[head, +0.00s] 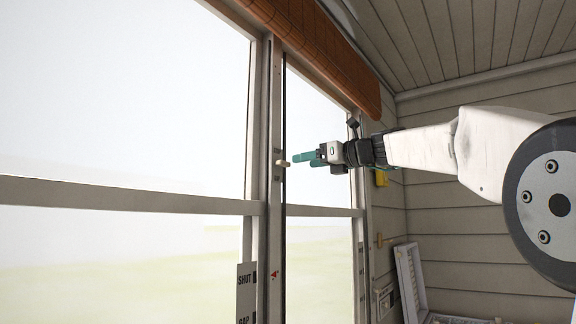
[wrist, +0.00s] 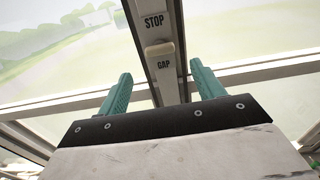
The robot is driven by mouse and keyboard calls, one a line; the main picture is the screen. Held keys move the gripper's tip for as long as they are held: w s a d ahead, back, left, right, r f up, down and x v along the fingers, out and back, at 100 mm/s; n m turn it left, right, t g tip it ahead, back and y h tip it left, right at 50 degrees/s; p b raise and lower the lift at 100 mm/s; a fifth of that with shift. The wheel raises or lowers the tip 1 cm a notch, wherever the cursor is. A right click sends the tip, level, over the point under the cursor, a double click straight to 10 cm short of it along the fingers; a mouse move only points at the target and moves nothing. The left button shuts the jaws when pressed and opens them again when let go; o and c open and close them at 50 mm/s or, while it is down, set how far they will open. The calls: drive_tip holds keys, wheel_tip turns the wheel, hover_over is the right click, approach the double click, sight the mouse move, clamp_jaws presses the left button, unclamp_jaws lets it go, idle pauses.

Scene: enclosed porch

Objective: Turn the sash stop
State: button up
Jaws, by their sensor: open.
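The sash stop (head: 283,163) is a small cream peg on the upright post between the windows. In the wrist view the sash stop (wrist: 160,48) lies crosswise on the post, between the labels "STOP" above and "GAP" below. My gripper (head: 302,159) has teal fingers and points left at the stop, with the fingertips close to it. In the wrist view my gripper (wrist: 160,78) is open and empty, one finger on each side of the post, with the stop centred beyond the tips. I cannot tell whether a finger touches it.
A sign (head: 245,290) reading "SHUT" and "GAP" is on the post lower down. Window panes (head: 120,100) flank the post. An orange-brown blind (head: 320,50) hangs above. A yellow object (head: 381,178) is on the right wall. A white slatted thing (head: 408,280) leans below.

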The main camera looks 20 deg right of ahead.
sight(286, 163)
drive_tip(key=x, duration=0.7)
drive_tip(key=shift+w+a+r, duration=0.25)
drive_tip(key=shift+w, duration=0.05)
drive_tip(key=c, duration=1)
